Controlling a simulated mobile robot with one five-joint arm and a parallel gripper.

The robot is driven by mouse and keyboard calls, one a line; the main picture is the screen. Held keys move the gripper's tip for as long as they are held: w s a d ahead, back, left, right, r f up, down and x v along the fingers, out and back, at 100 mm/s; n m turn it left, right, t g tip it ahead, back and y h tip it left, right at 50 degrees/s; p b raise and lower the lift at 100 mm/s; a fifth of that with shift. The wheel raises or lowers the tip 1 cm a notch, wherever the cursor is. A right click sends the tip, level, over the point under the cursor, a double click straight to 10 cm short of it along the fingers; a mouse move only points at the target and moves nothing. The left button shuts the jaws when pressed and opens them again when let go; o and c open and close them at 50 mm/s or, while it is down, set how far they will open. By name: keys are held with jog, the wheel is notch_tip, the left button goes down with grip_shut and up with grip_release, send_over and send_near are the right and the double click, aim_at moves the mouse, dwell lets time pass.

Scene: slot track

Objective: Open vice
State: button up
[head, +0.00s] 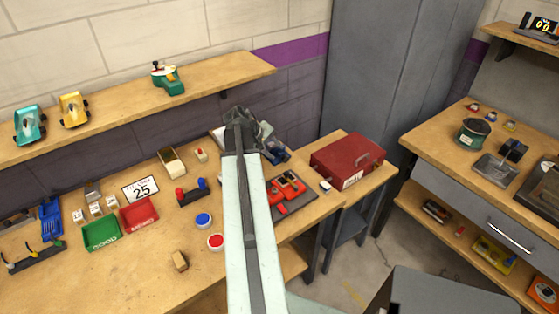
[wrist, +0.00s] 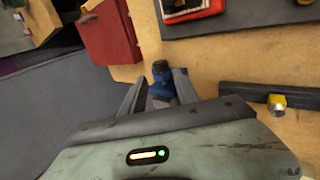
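A blue vice (head: 274,151) sits at the back right of the wooden bench, partly hidden behind my arm in the head view. In the wrist view the blue vice (wrist: 162,72) shows just beyond and between my fingertips. My gripper (wrist: 155,84) is open, its two grey fingers spread apart, and it points at the vice. I cannot tell whether a finger touches it. In the head view my gripper (head: 262,130) is at the far end of my arm, mostly hidden by the wrist. The vice's jaws and handle are not clear.
A red toolbox (head: 347,158) stands right of the vice. A red device on a dark mat (head: 293,201) lies in front. Red and green trays, blocks and coloured discs are on the left bench. A shelf (head: 120,101) runs above. A dark rail (wrist: 248,91) lies right in the wrist view.

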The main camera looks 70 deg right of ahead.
aim_at(283, 158)
jog(key=b+x, duration=0.5)
jog(key=x, duration=0.2)
jog(key=shift+w+f+b, duration=0.1)
jog(key=shift+w+b, duration=0.1)
jog(key=shift+b, duration=0.15)
jog(key=shift+s+d+f, duration=0.25)
jog(key=shift+r, duration=0.1)
grip_shut()
jog(key=shift+w+a+f+b, duration=0.1)
jog(key=shift+f+b, duration=0.2)
jog(key=shift+b, duration=0.4)
jog(key=shift+a+g+h+b, duration=0.1)
jog(key=shift+g+h+b, duration=0.2)
jog(key=shift+h+b, duration=0.2)
jog(key=shift+r, duration=0.25)
